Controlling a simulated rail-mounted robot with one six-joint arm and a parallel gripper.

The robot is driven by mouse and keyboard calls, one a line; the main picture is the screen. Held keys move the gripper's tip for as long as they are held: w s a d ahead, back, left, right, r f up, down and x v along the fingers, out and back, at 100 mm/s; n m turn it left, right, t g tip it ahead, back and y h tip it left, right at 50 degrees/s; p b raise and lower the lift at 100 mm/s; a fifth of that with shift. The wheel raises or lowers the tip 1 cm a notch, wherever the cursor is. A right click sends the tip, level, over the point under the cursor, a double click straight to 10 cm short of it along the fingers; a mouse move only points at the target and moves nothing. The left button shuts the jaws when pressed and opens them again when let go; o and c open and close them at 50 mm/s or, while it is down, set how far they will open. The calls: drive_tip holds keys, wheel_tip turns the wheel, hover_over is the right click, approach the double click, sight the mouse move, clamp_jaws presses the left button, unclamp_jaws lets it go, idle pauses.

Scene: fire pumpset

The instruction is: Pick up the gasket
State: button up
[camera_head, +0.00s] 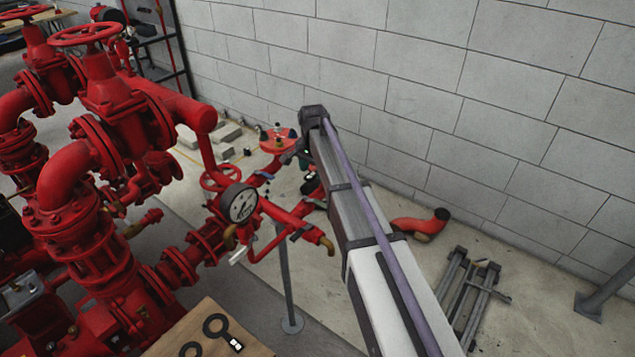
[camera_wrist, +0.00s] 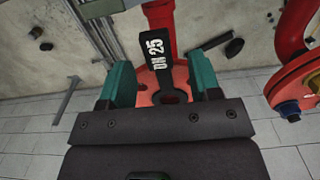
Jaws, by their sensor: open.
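A black gasket (camera_wrist: 158,45) shows in the wrist view, with a flat tab printed "DN 25" and a ring end nearer to me. It lies over a round red-orange surface (camera_wrist: 147,82); whether it touches this I cannot tell. My gripper (camera_wrist: 160,64) is open, with one teal finger on each side of the gasket and gaps between. Part of the ring is close to the gripper's dark body. In the head view my gripper (camera_head: 304,156) is small, beside a red round top (camera_head: 280,138); the gasket cannot be made out there.
More black gaskets (camera_head: 214,326) lie on a wooden board (camera_head: 190,327) at the bottom of the head view. Red pump piping with a gauge (camera_head: 240,205) fills the left. A block wall (camera_head: 450,90) stands behind. A red pipe elbow (camera_head: 424,223) lies on the floor.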

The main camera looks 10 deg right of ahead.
drive_tip(key=shift+f, duration=0.35)
drive_tip(key=c, duration=1)
